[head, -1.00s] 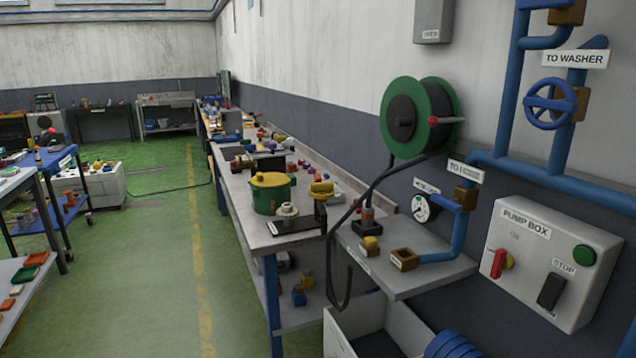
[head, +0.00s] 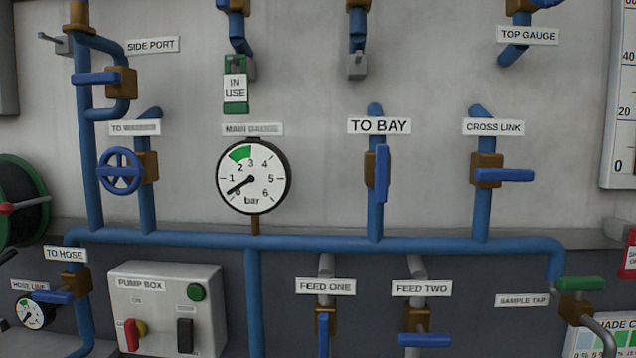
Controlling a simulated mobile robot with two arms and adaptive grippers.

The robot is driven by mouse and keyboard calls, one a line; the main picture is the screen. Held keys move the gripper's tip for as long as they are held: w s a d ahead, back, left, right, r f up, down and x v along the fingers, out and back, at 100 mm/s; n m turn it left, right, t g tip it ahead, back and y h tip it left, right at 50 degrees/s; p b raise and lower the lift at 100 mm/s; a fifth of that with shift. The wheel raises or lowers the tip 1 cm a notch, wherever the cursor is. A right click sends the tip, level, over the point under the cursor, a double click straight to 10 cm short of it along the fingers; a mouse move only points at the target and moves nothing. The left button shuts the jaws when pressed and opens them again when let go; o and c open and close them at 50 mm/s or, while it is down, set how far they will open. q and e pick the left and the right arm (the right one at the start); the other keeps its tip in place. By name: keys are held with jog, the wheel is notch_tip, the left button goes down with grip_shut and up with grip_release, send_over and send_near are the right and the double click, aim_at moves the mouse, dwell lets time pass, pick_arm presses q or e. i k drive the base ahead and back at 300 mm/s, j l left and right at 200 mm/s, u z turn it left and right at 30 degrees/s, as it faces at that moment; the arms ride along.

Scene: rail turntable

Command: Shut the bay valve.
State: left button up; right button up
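The bay valve (head: 382,174) sits under the "TO BAY" label (head: 379,126), on a blue riser pipe in the middle right of the head view. Its blue lever hangs vertical, in line with the pipe. The brown valve body shows partly behind the lever. The cross link valve (head: 503,175) to its right has its lever level, across its pipe. Neither of my grippers is in view.
The main gauge (head: 253,177) reads near zero. The pump box (head: 168,312) is at lower left. Below the main pipe are the feed one valve (head: 323,330), lever vertical, and the feed two valve (head: 424,339), lever level. A green sample tap (head: 580,284) is at right.

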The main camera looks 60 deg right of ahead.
aim_at(382, 154)
jog(key=l+z, duration=0.15)
jog(key=z, duration=2.1)
